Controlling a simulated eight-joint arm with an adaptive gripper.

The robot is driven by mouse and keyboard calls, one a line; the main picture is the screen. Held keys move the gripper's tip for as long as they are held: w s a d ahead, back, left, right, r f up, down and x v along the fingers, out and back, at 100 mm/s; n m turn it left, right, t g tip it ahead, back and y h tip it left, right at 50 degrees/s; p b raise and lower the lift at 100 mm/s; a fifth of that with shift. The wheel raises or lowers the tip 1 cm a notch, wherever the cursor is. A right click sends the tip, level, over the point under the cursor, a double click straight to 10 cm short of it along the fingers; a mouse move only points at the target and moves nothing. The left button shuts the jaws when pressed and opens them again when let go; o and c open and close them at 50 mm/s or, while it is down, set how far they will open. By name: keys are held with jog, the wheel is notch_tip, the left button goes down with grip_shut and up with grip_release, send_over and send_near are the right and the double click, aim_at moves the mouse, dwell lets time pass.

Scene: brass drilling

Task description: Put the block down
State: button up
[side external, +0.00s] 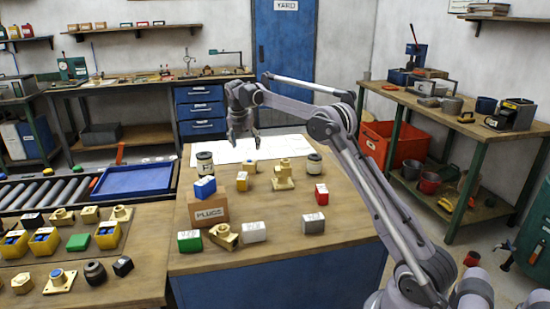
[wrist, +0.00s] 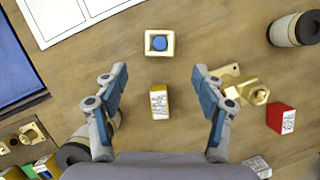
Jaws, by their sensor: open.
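My gripper (side external: 242,135) is open and empty above the bench, near the white sheets at its back. In the wrist view its two fingers (wrist: 158,95) are spread wide. A yellow block (side external: 242,181) with a white label rests on the bench; it shows in the wrist view between and below the fingers (wrist: 159,102), apart from both. A blue block (side external: 205,188) sits on the PLUGS box (side external: 208,211). A red block (side external: 321,194), a green block (side external: 189,241), a white block (side external: 253,232) and a grey block (side external: 313,223) stand on the bench. Which one the task means is not shown.
A square brass piece with a blue centre (wrist: 159,43) lies just beyond the yellow block. Brass fittings (side external: 283,176) and dark-lidded cans (side external: 314,165) stand nearby. A blue tray (side external: 133,179) and rollers lie left. Bare wood shows around the yellow block.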

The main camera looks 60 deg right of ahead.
jog(key=s+a+r+m+t, duration=0.1)
jog(key=s+a+r+m, duration=0.25)
jog(key=a, duration=0.25)
jog(key=s+a+r+m+t+y, duration=0.1)
jog(key=s+a+r+m, duration=0.15)
jog(key=s+a, duration=0.3)
jog(key=s+a+r+m+t, duration=0.1)
jog(key=s+a+r+m, duration=0.25)
jog(key=a, duration=0.35)
jog(key=s+a+f+m+t+y, duration=0.1)
jog(key=s+a+f+m, duration=0.4)
jog(key=s, duration=0.4)
jog(key=s+a+f+m+t+y, duration=0.1)
jog(key=s+a+f+m, duration=0.4)
jog(key=s, duration=0.5)
jog(key=a+m+y, duration=0.1)
jog(key=a+m, duration=0.1)
jog(key=m, duration=0.1)
jog(key=shift+a+f+t, duration=0.3)
jog(key=shift+a+f, duration=0.05)
jog(key=shift+a, duration=0.05)
